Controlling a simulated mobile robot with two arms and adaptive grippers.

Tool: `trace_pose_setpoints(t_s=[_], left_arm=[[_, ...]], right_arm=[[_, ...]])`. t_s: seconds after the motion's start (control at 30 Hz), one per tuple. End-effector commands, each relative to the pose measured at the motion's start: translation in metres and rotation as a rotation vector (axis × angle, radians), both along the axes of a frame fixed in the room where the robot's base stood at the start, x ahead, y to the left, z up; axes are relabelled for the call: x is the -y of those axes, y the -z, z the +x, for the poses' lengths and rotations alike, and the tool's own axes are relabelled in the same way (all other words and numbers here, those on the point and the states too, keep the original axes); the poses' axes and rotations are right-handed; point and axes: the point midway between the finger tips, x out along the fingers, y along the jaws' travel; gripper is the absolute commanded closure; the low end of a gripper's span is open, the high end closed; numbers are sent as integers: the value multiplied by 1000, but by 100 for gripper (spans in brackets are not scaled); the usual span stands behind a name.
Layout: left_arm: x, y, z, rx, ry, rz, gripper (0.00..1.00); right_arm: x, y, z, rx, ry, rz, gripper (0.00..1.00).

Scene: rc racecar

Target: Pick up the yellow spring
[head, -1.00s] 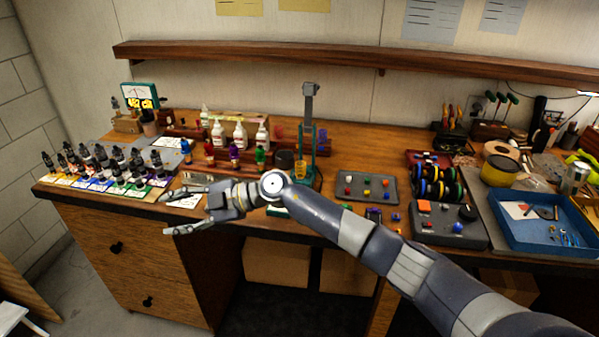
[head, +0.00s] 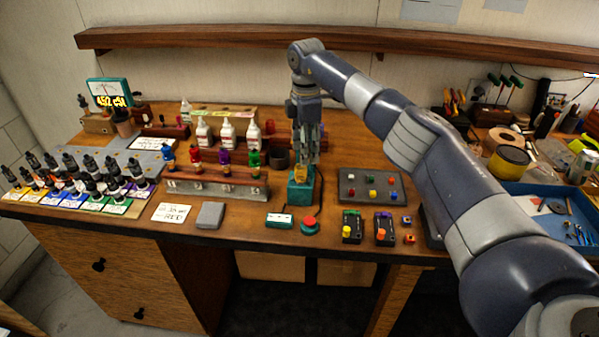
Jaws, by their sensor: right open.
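My right gripper (head: 307,160) points straight down over the teal stand (head: 301,193) near the middle of the bench. Its jaws are open, though seen from here they overlap closely. A small yellow piece (head: 299,173), which looks like the yellow spring, sits upright on the stand, right at the fingertips. It is partly hidden by the fingers, and I cannot tell whether they touch it or stand around it. The gripper and wrist hide the stand's upper part. My left gripper is not in view.
A rack (head: 215,188) with red, blue, purple and green pieces stands to the left, with white bottles (head: 228,133) behind. A grey tray (head: 370,187) of coloured knobs is to the right. A red button (head: 310,225) sits in front. A wooden shelf (head: 200,39) runs above.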

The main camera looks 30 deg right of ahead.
Motion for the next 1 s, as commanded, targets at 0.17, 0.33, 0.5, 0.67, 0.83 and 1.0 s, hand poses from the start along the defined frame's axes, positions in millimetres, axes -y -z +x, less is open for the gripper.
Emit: trace_pose_setpoints(t_s=[0.17,0.33,0.5,0.67,0.83,1.0], left_arm=[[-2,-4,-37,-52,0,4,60],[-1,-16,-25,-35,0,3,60],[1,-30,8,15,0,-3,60],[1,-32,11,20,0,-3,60],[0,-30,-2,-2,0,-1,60],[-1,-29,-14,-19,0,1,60]], right_arm=[[-1,15,0,1,-2,2,50],[-8,30,-3,-3,-4,3,50],[-14,55,-4,-2,-2,2,50],[-14,67,-3,2,-3,3,50],[-14,69,-3,3,-3,4,50],[-14,68,-3,3,-4,4,76]])
